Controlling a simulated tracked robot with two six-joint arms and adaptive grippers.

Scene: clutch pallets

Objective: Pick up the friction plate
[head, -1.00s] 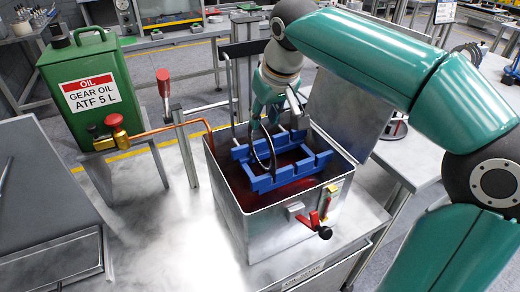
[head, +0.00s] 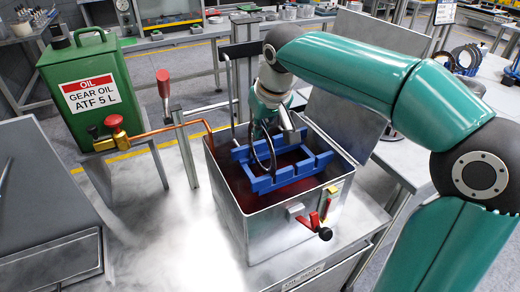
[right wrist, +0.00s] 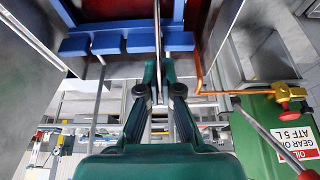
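The friction plate (head: 271,155) is a thin dark ring standing on edge in the blue rack (head: 290,182) inside the open metal oil tank (head: 245,226). My right gripper (head: 257,127) points down over the rack at the ring's upper edge. In the right wrist view the gripper (right wrist: 157,82) has its two fingers close together on the plate, which shows edge-on as a thin line (right wrist: 157,35). The blue rack (right wrist: 125,42) also shows there. The plate's lower part is among the rack bars, over dark red oil. My left gripper is not in view.
A green oil can (head: 88,85) with a copper pipe (head: 165,129) and a red-handled lever (head: 164,90) stands left of the tank. The raised lid (head: 345,115) is at its right. A side table (head: 405,160) holds more rings (head: 466,58).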

